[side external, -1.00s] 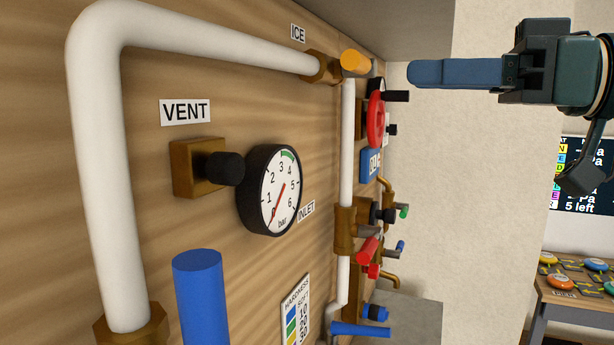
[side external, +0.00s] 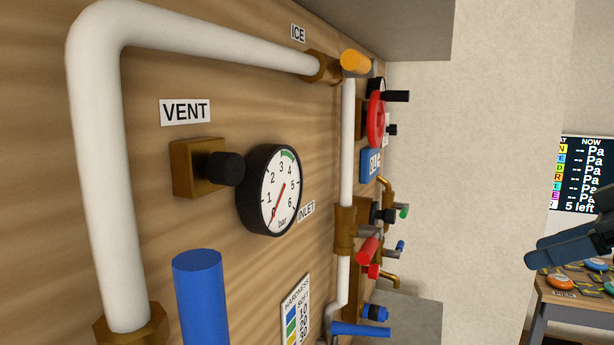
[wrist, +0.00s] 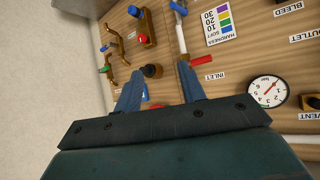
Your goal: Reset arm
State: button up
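My gripper (side external: 534,253) is at the lower right edge in the side external view, clear of the wooden panel (side external: 230,120). Its two blue fingers point left, and most of the wrist is out of frame. In the wrist view my gripper (wrist: 160,72) has its fingers spread apart, with nothing held between them. The panel's valves and pipes show beyond the fingers. The pressure gauge (side external: 270,190) has its needle near the low end; it also shows in the wrist view (wrist: 267,91).
The panel carries white pipes (side external: 100,180), a red wheel (side external: 376,120), an orange handle (side external: 355,62), a black vent knob (side external: 225,168) and blue handles (side external: 200,290). A table with coloured buttons (side external: 560,283) stands behind my gripper. The space between panel and gripper is free.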

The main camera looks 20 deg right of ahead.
jog(key=s+d+f+m+g+h, duration=0.3)
jog(key=s+d+f, duration=0.5)
jog(key=s+f, duration=0.3)
jog(key=shift+d+f+m+g+h, duration=0.35)
jog(key=shift+f+g, duration=0.1)
jog(key=shift+g, duration=0.35)
